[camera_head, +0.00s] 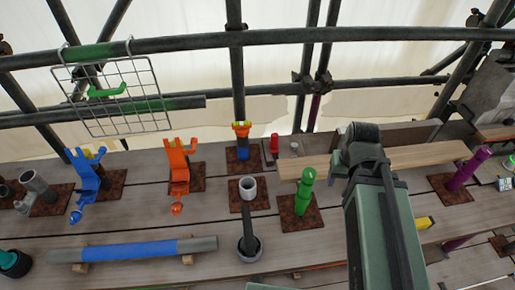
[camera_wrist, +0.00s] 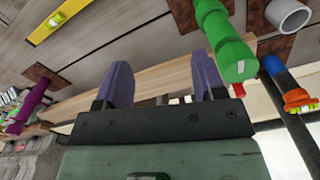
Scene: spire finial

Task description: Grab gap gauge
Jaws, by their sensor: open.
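My gripper (camera_wrist: 164,88) shows in the wrist view with its two purple fingers wide apart. Nothing is between them except the view of a wooden plank (camera_wrist: 160,76) beyond. I cannot tell for certain which thing is the gap gauge. A green stepped cylinder (camera_head: 303,190) stands on a rusty plate left of my arm; it also shows in the wrist view (camera_wrist: 224,45), right of the fingers and apart from them. A green bent piece (camera_head: 107,91) sits in the hanging wire basket (camera_head: 130,127).
An orange figure-like piece (camera_head: 179,165), a blue one (camera_head: 87,180), a grey tube (camera_head: 248,187) and a purple cylinder (camera_head: 468,168) stand on the deck. A yellow level (camera_head: 424,222) lies right of my arm. A blue-wrapped pipe (camera_head: 147,249) lies in front. Scaffold tubes run behind.

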